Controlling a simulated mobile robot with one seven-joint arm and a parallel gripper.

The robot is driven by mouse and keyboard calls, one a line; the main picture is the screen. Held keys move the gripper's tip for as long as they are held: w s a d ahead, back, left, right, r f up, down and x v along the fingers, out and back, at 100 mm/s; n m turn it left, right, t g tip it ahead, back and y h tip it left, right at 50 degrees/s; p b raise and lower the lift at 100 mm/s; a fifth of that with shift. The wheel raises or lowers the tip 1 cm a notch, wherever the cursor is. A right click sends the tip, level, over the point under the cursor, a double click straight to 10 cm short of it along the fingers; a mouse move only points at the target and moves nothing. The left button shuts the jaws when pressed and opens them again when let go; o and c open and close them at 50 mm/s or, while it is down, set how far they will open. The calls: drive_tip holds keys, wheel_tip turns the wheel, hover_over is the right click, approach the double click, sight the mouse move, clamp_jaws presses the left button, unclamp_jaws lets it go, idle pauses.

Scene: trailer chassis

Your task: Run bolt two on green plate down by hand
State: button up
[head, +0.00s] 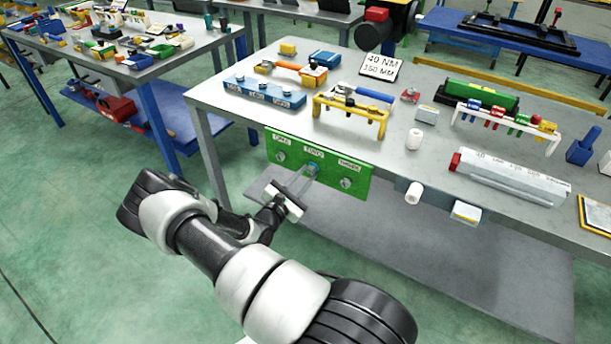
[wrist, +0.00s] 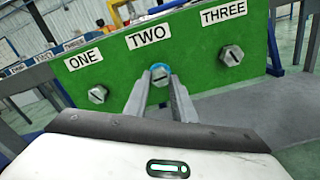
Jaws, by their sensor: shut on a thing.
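The green plate (head: 361,182) hangs upright on the front edge of the grey table. It carries three bolts under the labels ONE, TWO and THREE. Bolt two (wrist: 159,76) is in the middle, with a slotted head and a blue ring around it. My gripper (wrist: 160,80) is shut on bolt two, one finger on each side of its head. In the head view my gripper (head: 311,171) reaches the plate from the lower left. Bolt one (wrist: 97,94) and bolt three (wrist: 231,56) stand free to either side. How deep bolt two sits is hidden.
The space before the plate is otherwise clear.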

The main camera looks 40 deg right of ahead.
drive_tip(key=m+p, duration=0.1)
drive_tip(key=m, duration=0.5)
drive_tip(key=shift+a, duration=0.15)
drive_tip(key=m+p, duration=0.2)
drive_tip(key=m, duration=0.4)
drive_tip(key=shift+f+m, duration=0.1)
drive_tip(key=shift+m, duration=0.2)
drive_tip(key=shift+s, duration=0.1)
drive_tip(key=o, duration=1.1)
drive_tip(key=shift+c, duration=0.2)
